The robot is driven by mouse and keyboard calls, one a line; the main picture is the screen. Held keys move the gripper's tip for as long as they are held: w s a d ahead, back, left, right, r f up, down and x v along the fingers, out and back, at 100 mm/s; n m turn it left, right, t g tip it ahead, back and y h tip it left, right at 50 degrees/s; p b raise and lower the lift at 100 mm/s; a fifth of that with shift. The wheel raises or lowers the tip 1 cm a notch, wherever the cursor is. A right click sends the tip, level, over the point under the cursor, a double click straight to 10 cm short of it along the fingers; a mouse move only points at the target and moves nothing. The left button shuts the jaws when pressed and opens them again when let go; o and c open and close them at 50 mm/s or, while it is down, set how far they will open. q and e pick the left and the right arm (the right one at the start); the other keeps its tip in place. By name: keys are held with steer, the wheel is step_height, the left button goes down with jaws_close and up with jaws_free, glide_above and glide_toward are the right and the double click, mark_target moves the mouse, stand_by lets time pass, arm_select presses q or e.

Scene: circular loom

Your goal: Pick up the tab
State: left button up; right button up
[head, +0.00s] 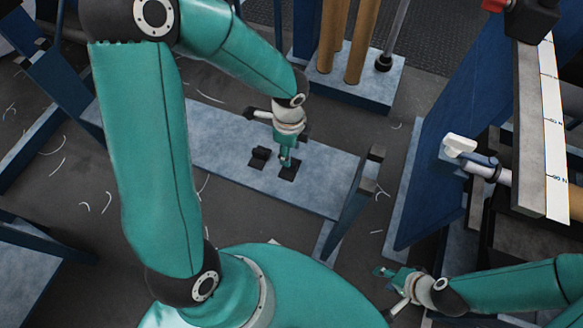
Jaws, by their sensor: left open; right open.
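Two small black pieces lie on a long grey-blue plate (225,150): one piece (259,158) at the left, and another piece (288,172) at the right. I cannot tell for sure which is the tab. My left gripper (285,160) points down over the right piece, with its fingertips at or just above it. It is open, and its fingers partly hide that piece. Whether they touch it is not clear. My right gripper (386,273) is open and empty, low at the right, away from the plate.
A grey-blue block (365,82) with tan rollers (335,40) stands behind the plate. A blue panel (440,130) and a white-handled part (462,146) are at the right. White thread scraps lie on the dark floor. A slanted dark-topped bar (358,200) stands at the plate's right end.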

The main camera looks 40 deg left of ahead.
arm_select(q)
step_height(320, 180, down, 6)
steer(key=shift+s+d+f+b, duration=0.15)
steer(key=shift+f+b, duration=0.1)
steer(key=shift+b, duration=0.9)
jaws_close()
